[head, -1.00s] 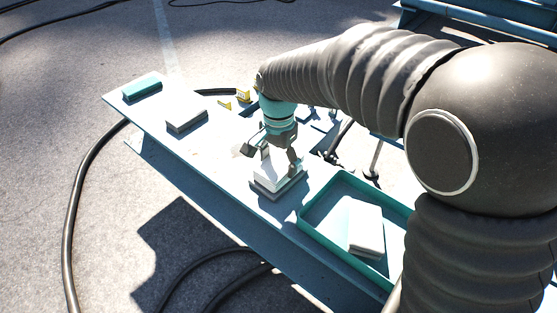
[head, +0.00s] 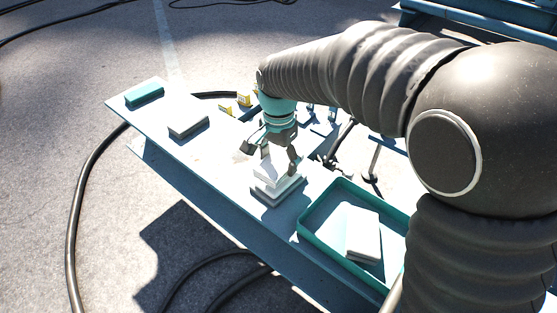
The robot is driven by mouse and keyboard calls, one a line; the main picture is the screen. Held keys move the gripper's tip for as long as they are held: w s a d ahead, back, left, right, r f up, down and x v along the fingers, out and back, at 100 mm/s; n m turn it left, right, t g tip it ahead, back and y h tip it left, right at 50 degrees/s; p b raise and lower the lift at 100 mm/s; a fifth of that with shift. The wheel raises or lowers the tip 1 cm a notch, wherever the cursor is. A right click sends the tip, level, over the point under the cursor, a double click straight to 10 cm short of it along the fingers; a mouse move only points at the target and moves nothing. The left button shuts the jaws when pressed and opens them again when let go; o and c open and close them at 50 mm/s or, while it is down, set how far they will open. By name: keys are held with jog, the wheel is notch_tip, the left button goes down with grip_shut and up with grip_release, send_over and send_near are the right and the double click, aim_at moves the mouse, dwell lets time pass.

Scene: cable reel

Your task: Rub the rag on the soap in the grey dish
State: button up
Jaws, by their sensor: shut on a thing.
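My gripper (head: 272,160) points down near the middle of the narrow bench and is shut on a pale, flat thing (head: 267,170), which looks like the folded rag. The rag is over a grey dish (head: 277,197) with a pale slab, apparently the soap (head: 284,183), on it. The rag hides part of the soap. From this angle the rag looks very close to the soap or on it; I cannot tell whether they touch. My fingers partly cover the rag.
A teal tray (head: 312,241) with a white block (head: 363,236) is at the right. Another grey, white-topped block (head: 188,125) and a teal block (head: 144,94) lie at the left end. Small yellow pieces (head: 243,100) and dark rods stand behind.

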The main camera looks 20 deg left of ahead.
aim_at(278, 162)
jog(key=shift+r+p, duration=1.4)
jog(key=shift+r, duration=0.6)
jog(key=shift+s+f, duration=0.1)
